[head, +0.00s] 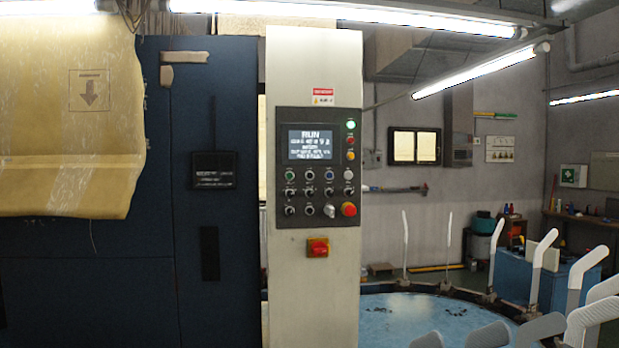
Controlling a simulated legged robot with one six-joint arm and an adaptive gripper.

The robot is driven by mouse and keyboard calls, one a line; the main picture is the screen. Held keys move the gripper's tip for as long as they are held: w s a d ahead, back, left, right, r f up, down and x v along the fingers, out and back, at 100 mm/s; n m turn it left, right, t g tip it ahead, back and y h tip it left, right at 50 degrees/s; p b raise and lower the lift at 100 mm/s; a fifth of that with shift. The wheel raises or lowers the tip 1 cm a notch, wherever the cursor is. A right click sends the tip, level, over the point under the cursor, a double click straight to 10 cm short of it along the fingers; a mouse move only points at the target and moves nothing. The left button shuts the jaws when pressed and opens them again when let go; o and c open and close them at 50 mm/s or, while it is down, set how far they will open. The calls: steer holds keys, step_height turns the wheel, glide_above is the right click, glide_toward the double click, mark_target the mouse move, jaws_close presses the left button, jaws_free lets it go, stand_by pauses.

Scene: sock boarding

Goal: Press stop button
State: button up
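A dark control panel (318,168) is mounted on a pale upright column (312,300) near the middle of the head view. Its screen (310,145) reads "RUN", with smaller text below that I cannot read. Rows of small buttons and knobs sit under the screen. A large red push button (349,209) is at the panel's lower right. Below the panel, a red switch on a yellow plate (317,247) is fixed to the column. A green light (351,125) shines at the panel's upper right, above small red and yellow ones. I cannot read which button is labelled stop. My gripper is not in view.
A dark blue cabinet (215,270) with a yellow cover (65,120) fills the left. At the lower right is a round blue table (420,315) with white upright sock forms (545,245) around its rim. A workbench (590,218) stands at the far right.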

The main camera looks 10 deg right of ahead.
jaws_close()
